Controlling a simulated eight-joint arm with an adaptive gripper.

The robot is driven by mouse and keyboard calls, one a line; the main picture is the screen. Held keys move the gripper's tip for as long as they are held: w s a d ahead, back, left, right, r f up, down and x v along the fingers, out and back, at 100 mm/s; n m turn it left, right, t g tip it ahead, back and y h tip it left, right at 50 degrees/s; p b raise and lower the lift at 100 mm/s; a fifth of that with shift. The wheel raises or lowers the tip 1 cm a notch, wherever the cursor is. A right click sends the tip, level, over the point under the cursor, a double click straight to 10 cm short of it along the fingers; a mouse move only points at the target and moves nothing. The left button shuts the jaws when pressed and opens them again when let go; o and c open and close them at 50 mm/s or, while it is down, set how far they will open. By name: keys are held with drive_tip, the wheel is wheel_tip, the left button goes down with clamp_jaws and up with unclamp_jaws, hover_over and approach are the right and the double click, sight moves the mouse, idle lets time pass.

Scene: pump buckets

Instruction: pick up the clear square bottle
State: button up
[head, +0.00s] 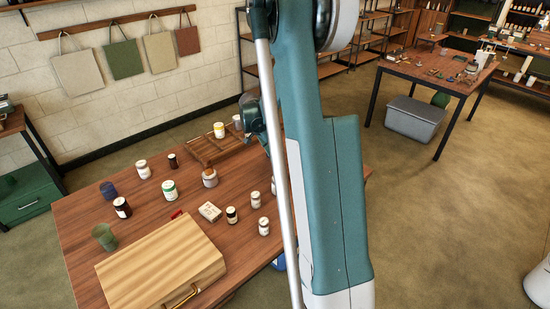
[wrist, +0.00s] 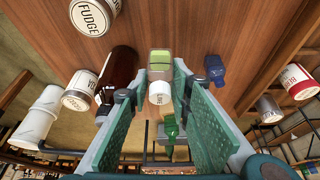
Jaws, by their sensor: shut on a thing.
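My gripper (wrist: 162,80) shows in the wrist view as two green pads closed in on a small square bottle (wrist: 160,58). The bottle has a clear-looking body with light green in it and a white round cap (wrist: 160,93) facing the camera. The pads are on its left and right sides. Whether its base touches the table cannot be told. In the head view my gripper (head: 251,112) is at the table's far edge, partly behind my arm, and the bottle cannot be made out there.
A dark brown bottle (wrist: 118,72) stands close on the left, a blue bottle (wrist: 214,70) close on the right. Several jars stand around, including a fudge jar (wrist: 92,18). In the head view, a wooden rack (head: 210,150) and a wooden case (head: 160,265) sit on the table (head: 85,215).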

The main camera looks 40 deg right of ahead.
drive_tip(key=shift+r, duration=0.75)
